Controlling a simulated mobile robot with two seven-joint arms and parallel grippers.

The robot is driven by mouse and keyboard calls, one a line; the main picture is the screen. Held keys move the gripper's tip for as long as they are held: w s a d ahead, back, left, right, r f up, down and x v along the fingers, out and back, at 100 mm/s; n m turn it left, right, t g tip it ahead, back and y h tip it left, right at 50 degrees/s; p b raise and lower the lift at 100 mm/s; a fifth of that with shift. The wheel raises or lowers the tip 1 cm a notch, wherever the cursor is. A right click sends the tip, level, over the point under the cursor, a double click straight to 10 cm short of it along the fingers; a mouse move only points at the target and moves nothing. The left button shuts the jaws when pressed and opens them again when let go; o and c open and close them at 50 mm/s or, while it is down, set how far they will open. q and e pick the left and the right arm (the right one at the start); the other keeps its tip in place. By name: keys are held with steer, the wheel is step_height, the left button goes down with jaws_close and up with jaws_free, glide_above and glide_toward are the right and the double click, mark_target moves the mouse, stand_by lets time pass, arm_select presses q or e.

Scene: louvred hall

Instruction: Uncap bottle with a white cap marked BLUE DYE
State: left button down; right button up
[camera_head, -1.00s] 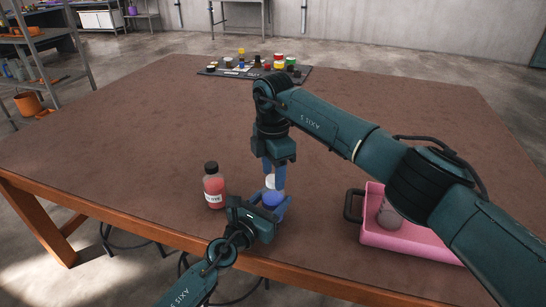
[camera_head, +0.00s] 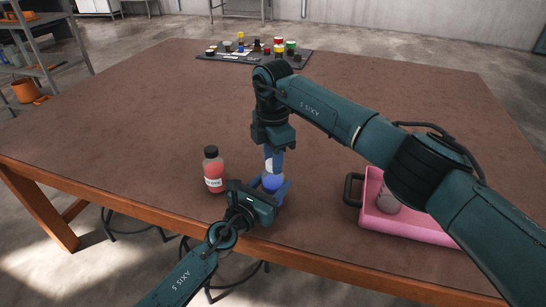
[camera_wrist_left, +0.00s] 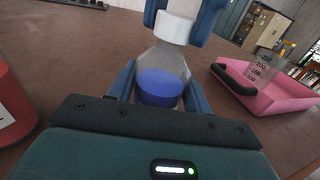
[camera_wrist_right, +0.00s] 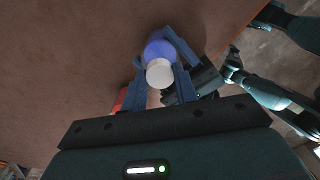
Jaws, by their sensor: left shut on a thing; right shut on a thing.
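The bottle (camera_wrist_left: 160,80) is clear with blue liquid in its lower part and a white cap (camera_wrist_left: 173,28). It stands upright near the table's front edge; no label on it is readable. My left gripper (camera_head: 275,190) is shut on the bottle's body from the front; its fingers flank the bottle in the left wrist view. My right gripper (camera_wrist_right: 170,80) points down from above and is shut on the white cap, which is still on the bottle's neck. In the head view the cap (camera_head: 272,164) is partly hidden by the right fingers.
A bottle of red liquid with a black cap (camera_head: 212,170) stands just left of the held bottle. A pink tray (camera_head: 408,229) with a black handle, holding a clear graduated vessel (camera_head: 388,199), is to the right. A dark mat (camera_head: 212,56) with several small containers lies at the back.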

steer(key=n, duration=0.5)
steer(key=shift+n, duration=0.3)
steer(key=n, duration=0.4)
steer(key=shift+r+n, duration=0.1)
steer(key=shift+n, duration=0.2)
steer(key=n, duration=1.2)
steer(key=shift+n, duration=0.4)
steer(key=n, duration=0.8)
steer(key=shift+n, duration=0.3)
steer(key=n, duration=0.4)
steer(key=shift+n, duration=0.3)
